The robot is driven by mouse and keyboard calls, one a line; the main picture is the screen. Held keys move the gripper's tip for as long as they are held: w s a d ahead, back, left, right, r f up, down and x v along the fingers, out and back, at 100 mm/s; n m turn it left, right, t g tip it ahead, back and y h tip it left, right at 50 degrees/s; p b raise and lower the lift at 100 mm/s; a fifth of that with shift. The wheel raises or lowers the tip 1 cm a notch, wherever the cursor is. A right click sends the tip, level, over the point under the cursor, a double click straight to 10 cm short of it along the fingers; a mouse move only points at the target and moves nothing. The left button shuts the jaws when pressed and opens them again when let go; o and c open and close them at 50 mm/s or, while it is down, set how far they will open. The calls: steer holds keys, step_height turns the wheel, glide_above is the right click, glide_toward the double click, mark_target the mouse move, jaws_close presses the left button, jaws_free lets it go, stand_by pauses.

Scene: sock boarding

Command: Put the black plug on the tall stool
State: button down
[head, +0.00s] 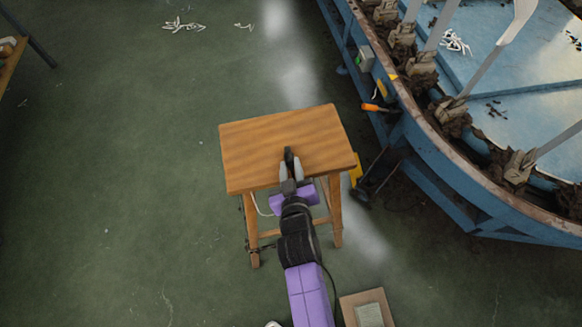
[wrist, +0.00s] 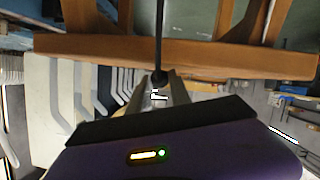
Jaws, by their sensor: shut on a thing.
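The tall stool (head: 268,137) has a square wooden seat and stands upright in the middle of the head view. My gripper (head: 290,168) is shut on the black plug (head: 289,155), a small dark piece between its fingertips. In the head view they overlap the near part of the seat. In the wrist view, which looks upside down, the plug (wrist: 159,77) is at the fingertips, by the edge of the seat (wrist: 230,60). A thin black strip runs from it across that edge. I cannot tell whether the plug touches the seat.
A large blue round machine (head: 450,185) with metal arms stands close on the right. An orange-handled tool (head: 373,107) lies at its side. A small brown board (head: 347,308) is at the bottom. The green floor to the left is mostly clear. The seat's far part is bare.

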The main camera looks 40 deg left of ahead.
steer(key=shift+s+d+f+b, duration=0.1)
steer(key=shift+f+b, duration=0.2)
steer(key=shift+f, duration=0.25)
steer(key=shift+s+d+f+b, duration=0.1)
steer(key=shift+f+b, duration=0.15)
steer(key=shift+f, duration=0.25)
steer(key=c, duration=1.5)
jaws_free()
steer(key=shift+r+p, duration=0.75)
steer(key=shift+p, duration=0.2)
steer(key=v, duration=1.1)
steer(key=shift+s+d+r, duration=0.15)
steer(key=shift+s+r, duration=0.05)
steer(key=shift+r, duration=0.15)
